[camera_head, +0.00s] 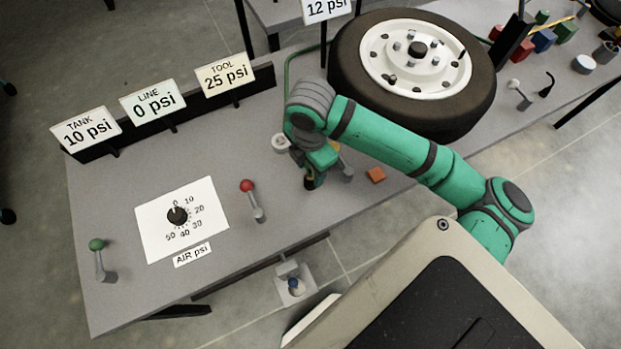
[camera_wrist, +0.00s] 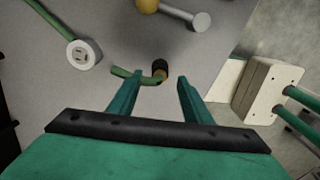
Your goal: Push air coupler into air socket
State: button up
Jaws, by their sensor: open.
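My gripper is open, with a gap on both sides of the coupler. A round white fitting with a dark hole (camera_wrist: 83,54), likely the air socket, sits to the left, apart from the coupler, on another green hose. In the head view the white fitting (camera_head: 281,142) is left of my gripper (camera_head: 312,184), low over the bench.
A grey lever with a yellow knob (camera_head: 336,148) stands close right of my gripper. An orange block (camera_head: 376,175) lies further right, and a red-knobbed lever (camera_head: 250,196) stands left. A wheel (camera_head: 345,75) lies behind. Gauge signs read tank 10, line 0, tool 25 psi.

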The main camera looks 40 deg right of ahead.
aim_at(311, 177)
jog(key=shift+f, duration=2.6)
jog(key=c, duration=1.1)
jog(key=shift+r, duration=0.2)
